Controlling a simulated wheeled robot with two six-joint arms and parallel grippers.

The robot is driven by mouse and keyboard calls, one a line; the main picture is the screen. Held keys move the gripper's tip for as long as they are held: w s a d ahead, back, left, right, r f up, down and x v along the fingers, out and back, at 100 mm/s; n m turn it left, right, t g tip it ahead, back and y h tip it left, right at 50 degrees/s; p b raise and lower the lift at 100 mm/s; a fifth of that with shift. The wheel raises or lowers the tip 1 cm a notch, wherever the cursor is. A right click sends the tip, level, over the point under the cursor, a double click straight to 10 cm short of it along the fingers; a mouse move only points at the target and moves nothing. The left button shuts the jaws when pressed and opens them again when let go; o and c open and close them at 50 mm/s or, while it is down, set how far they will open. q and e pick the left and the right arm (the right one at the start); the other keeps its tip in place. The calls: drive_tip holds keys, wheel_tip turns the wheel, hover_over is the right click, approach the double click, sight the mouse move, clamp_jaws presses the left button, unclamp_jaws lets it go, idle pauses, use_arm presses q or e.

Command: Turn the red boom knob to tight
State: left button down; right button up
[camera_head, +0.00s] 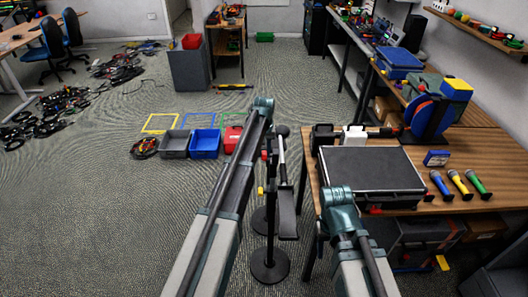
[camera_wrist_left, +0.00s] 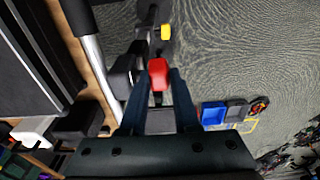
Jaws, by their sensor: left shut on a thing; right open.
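The red boom knob (camera_wrist_left: 158,68) is in the middle of the left wrist view, on the dark joint of a black stand. My left gripper (camera_wrist_left: 156,80) has its two dark fingers on either side of the knob, shut on it. In the head view the knob and the fingertips are hard to make out behind my left arm. The stand (camera_head: 270,208) is upright on a round black base (camera_head: 269,265). A yellow knob (camera_wrist_left: 166,32) sits further along the stand. Which way the red knob is turned cannot be told. My right gripper is not visible.
A wooden table (camera_head: 309,172) stands right of the stand, with a black case (camera_head: 370,170) and several microphones (camera_head: 458,182) on it. Grey and blue bins (camera_head: 205,144) stand on the floor behind. Cables lie at the far left.

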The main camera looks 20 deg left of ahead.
sight(264, 159)
use_arm(q)
drive_tip(key=shift+s+d+f+t+y+b, duration=0.15)
drive_tip(key=shift+s+t+y+b, duration=0.2)
drive_tip(key=shift+s+t, duration=0.25)
drive_tip(key=shift+s+f+t+b, duration=0.1)
drive_tip(key=shift+f+t+b, duration=0.1)
drive_tip(key=shift+t+b, duration=0.65)
drive_tip(key=t+y+b, duration=0.1)
drive_tip(key=t+b, duration=0.3)
drive_tip(key=b, duration=0.3)
drive_tip(key=f+t+y+b, duration=0.1)
drive_tip(key=t+b, duration=0.4)
drive_tip(key=b, duration=0.3)
drive_tip(key=s+f+t+y+b, duration=0.1)
drive_tip(key=t+y+b, duration=0.1)
drive_tip(key=t+b, duration=0.2)
drive_tip(key=shift+d+t+b, duration=0.15)
drive_tip(key=shift+t+b, duration=0.1)
drive_tip(key=shift+b, duration=1.4)
drive_tip(key=c, duration=0.9)
unclamp_jaws()
